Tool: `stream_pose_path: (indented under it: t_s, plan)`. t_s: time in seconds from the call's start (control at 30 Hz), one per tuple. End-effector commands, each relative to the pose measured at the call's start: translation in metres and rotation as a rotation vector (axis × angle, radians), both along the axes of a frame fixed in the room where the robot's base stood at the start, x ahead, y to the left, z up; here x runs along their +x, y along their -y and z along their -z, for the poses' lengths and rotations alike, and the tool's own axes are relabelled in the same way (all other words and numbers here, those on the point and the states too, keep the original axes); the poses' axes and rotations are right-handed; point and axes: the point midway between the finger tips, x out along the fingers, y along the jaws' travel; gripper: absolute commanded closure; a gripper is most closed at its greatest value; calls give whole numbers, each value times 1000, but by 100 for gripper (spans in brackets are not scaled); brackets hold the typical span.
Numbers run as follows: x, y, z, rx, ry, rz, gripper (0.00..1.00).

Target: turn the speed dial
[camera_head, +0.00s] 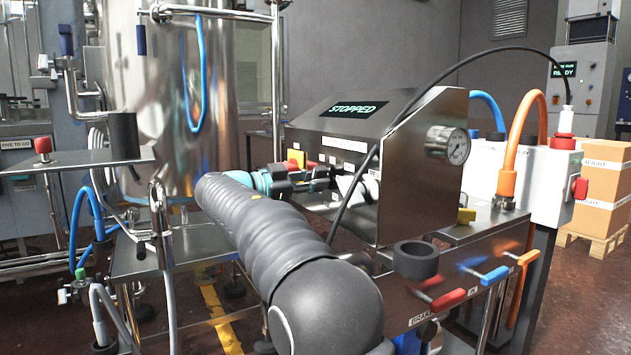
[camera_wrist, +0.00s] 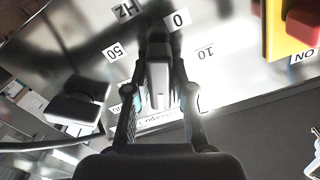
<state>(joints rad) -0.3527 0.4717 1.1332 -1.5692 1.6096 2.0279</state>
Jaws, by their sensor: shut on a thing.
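The speed dial (camera_wrist: 158,82) is a grey-white knob with a dark end on the steel panel, in the middle of the wrist view. Labels around it read 0, 10, 50 and Hz, and its dark end lies close below the 0 label (camera_wrist: 178,20). My gripper (camera_wrist: 160,98) is shut on the dial, one finger on each side. In the head view my gripper (camera_head: 318,180) reaches the front of the steel control box (camera_head: 420,185), and the dial is hard to make out behind it. The box's screen (camera_head: 354,109) reads STOPPED.
A red button on a yellow base (camera_wrist: 284,28) is at the upper right. In the head view a black cable (camera_head: 372,165) hangs across the box front, close to my gripper. Coloured lever handles (camera_head: 450,299) stick out below.

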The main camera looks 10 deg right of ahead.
Motion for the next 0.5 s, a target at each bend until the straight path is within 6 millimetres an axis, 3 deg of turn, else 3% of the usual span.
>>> stream_pose_path:
  t_s: [0.5]
  plan:
    - [1,0,-2,13,49,-3,100]
